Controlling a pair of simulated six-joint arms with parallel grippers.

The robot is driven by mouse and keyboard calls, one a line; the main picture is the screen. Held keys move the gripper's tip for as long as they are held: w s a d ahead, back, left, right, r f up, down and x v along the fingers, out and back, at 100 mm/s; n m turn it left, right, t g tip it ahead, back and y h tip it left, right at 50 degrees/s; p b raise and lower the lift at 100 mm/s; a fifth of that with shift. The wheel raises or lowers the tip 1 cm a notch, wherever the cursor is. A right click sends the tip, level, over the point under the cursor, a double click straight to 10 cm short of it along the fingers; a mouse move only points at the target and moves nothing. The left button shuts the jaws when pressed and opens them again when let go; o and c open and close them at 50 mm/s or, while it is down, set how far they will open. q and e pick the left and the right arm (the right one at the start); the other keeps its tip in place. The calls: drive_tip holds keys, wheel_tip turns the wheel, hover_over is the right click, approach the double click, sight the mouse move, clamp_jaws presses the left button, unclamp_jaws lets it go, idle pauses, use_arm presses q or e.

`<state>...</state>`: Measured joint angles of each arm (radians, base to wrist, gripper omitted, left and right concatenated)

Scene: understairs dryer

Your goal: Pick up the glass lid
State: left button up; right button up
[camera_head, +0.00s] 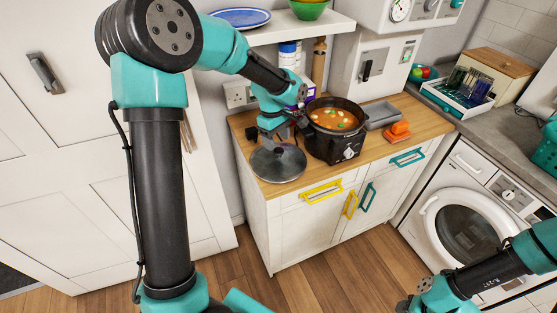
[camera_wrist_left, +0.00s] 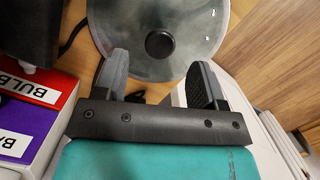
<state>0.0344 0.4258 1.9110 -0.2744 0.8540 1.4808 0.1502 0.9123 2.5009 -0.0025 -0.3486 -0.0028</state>
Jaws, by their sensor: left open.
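The glass lid (camera_head: 277,163), a round grey see-through disc with a dark rim, lies on the wooden counter left of the slow cooker (camera_head: 333,145). In the left wrist view the lid (camera_wrist_left: 205,30) shows its round black knob (camera_wrist_left: 160,45) ahead of my fingers. My left gripper (camera_head: 279,136) is above the lid's back edge; in the wrist view the gripper (camera_wrist_left: 158,78) is open, its two fingers apart and empty, with the knob roughly centred between them. My right gripper is at the bottom edge, and its fingers are not clearly visible.
The cooker, full of orange soup, stands close beside the lid. A grey tray (camera_head: 382,114) and orange sponges (camera_head: 400,130) lie to its right. Labelled red and purple boxes (camera_wrist_left: 35,105) stand close to my left gripper. A shelf (camera_head: 290,30) is above.

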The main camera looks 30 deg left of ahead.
sight(278, 150)
use_arm(q)
drive_tip(key=shift+s+d+f, duration=0.1)
drive_tip(key=shift+d+f, duration=0.1)
drive_tip(key=shift+f, duration=1.1)
drive_tip(key=shift+d+f, duration=0.15)
drive_tip(key=shift+f, duration=1.15)
drive_tip(key=c, duration=1.1)
drive_tip(key=shift+r, duration=0.1)
drive_tip(key=shift+c, duration=0.2)
drive_tip(key=shift+r, duration=1.2)
drive_tip(key=s+d+r, duration=0.1)
drive_tip(key=s+d, duration=0.3)
drive_tip(key=s, duration=0.3)
drive_tip(key=s+d+r, duration=0.1)
drive_tip(key=s+d, duration=0.3)
drive_tip(key=s, duration=0.2)
drive_tip(key=shift+s+r, duration=0.25)
drive_tip(key=shift+s, duration=0.15)
drive_tip(key=shift+d, duration=0.1)
